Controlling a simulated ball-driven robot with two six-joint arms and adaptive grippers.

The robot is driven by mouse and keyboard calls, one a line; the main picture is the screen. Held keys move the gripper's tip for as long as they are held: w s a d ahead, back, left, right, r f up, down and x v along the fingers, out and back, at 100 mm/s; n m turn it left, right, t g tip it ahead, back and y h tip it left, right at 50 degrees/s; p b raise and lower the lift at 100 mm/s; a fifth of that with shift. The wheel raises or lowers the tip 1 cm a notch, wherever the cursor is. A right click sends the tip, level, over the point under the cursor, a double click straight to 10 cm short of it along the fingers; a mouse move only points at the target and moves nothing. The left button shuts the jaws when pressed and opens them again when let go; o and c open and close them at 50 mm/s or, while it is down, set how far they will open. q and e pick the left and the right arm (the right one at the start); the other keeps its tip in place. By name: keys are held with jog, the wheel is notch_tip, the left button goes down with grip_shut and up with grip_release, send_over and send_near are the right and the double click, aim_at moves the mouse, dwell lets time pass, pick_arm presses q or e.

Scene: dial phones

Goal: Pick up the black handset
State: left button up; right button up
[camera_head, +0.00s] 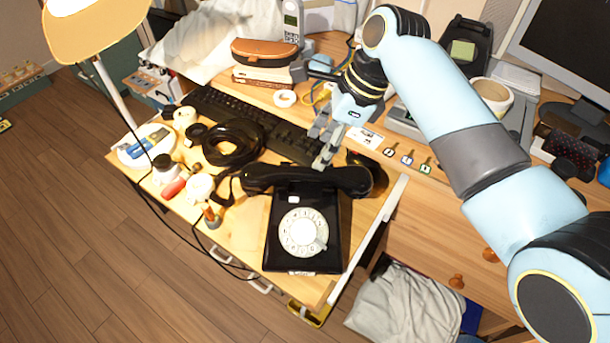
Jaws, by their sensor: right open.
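A black rotary dial phone (331,256) with a white dial stands near the front of the wooden desk. Its black handset (268,179) lies across the cradle at the phone's far side. My right gripper (320,150) points down from the far side of the handset, open, with its fingertips close to the handset. I cannot tell whether a fingertip touches the handset. My left gripper does not show in this view.
A black keyboard (201,97) lies behind the phone. A coiled black cable (233,143) and several small items crowd the left. A lamp (90,28) stands at far left. Small tagged keys (407,159) lie right of my gripper. A mug (491,96) and monitor (574,45) stand at right.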

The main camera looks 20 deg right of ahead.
aim_at(307, 171)
jog(key=b+x, duration=0.1)
jog(key=x, duration=0.7)
jog(key=shift+f, duration=0.35)
jog(key=shift+s, duration=0.1)
jog(key=shift+c, duration=0.3)
grip_shut()
